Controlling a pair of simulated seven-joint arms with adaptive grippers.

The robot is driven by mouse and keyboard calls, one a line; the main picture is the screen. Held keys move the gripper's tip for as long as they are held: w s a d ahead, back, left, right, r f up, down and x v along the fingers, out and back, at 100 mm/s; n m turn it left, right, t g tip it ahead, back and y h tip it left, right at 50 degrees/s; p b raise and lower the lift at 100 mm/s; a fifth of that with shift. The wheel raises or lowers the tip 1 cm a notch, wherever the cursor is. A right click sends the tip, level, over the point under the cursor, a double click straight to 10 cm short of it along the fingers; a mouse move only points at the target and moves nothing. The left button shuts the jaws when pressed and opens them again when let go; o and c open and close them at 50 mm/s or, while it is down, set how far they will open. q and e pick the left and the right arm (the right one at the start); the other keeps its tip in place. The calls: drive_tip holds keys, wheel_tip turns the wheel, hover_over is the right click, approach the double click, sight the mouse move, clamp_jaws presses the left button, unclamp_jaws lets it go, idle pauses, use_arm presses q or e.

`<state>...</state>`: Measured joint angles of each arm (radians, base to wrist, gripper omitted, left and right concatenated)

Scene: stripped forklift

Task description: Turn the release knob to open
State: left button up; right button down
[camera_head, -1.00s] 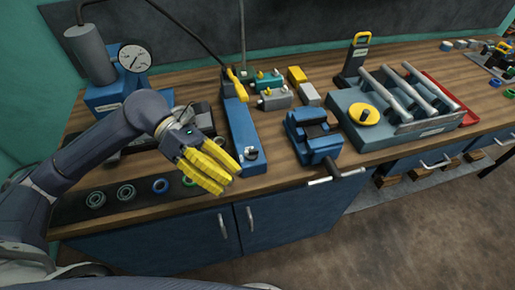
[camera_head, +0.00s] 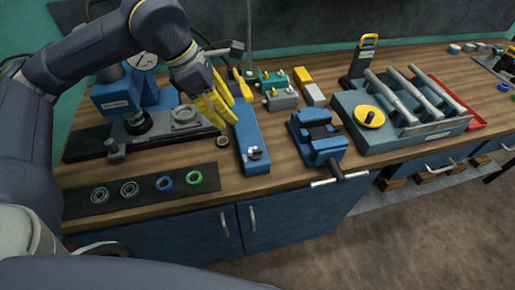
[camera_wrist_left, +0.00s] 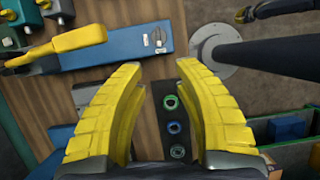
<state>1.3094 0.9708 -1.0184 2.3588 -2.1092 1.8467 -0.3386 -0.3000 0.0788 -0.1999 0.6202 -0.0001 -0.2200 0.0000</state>
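A small metal release knob (camera_head: 254,154) is on the front end of the long blue pump body (camera_head: 251,135), which has a yellow lever (camera_head: 241,84). In the left wrist view the knob (camera_wrist_left: 158,42) is ahead of the fingertips and apart from them. My left gripper (camera_head: 225,108) is above the bench, just left of the pump body in the head view. In the left wrist view its yellow fingers (camera_wrist_left: 158,75) are spread, with nothing between them. A dark shape with a yellow tip, probably my right gripper (camera_wrist_left: 262,11), shows small at the top right; its fingers are unclear.
A blue vise (camera_head: 318,140) stands right of the pump, then a grey fixture (camera_head: 405,133) with a yellow knob. A press (camera_head: 118,92) stands at left. A dark mat (camera_head: 105,203) holds several rings. Small valve blocks (camera_head: 277,99) sit behind.

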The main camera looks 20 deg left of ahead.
sight(255, 150)
use_arm(q)
drive_tip(key=x, duration=1.7)
drive_tip(key=shift+w+a+f, duration=0.1)
drive_tip(key=shift+f, duration=0.1)
drive_tip(key=shift+c, duration=0.2)
clamp_jaws()
